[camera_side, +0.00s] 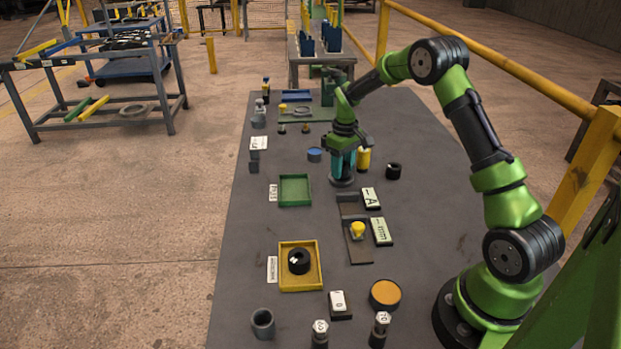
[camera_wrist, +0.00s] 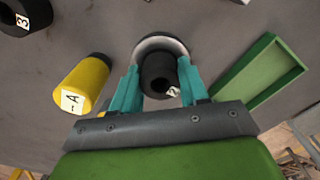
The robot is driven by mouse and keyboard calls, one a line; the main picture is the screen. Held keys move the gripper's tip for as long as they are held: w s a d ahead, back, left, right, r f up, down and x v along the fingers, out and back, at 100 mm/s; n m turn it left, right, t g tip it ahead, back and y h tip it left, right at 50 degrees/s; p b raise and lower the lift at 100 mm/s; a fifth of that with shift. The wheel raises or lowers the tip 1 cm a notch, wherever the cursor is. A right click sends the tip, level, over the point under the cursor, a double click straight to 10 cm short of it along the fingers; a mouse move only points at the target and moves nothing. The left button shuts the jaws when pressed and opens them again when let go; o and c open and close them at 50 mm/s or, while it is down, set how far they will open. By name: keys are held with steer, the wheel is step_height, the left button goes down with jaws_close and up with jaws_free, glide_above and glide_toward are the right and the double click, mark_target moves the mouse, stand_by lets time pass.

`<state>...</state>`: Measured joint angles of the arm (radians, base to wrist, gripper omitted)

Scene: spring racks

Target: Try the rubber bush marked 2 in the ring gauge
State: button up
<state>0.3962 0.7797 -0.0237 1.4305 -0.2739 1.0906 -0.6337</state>
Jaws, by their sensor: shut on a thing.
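My gripper (camera_side: 342,160) is low over the table and shut on a black rubber bush. The ring gauge (camera_wrist: 160,39) shows as a pale-rimmed ring just behind and around the bush. In the side view the ring gauge (camera_side: 342,183) sits on the table directly under the fingers. I cannot tell whether the bush's lower end is inside the ring or just above it.
A yellow cylinder marked A (camera_wrist: 85,82) and a black bush marked 3 (camera_wrist: 25,15) stand close by. An empty green tray (camera_side: 281,191) lies to the left. A yellow tray (camera_side: 283,269) nearer the front holds a black bush (camera_side: 299,261).

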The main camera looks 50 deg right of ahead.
steer(key=shift+f, duration=0.4)
steer(key=o, duration=1.2)
steer(key=shift+c, duration=0.2)
step_height(320, 180, up, 17)
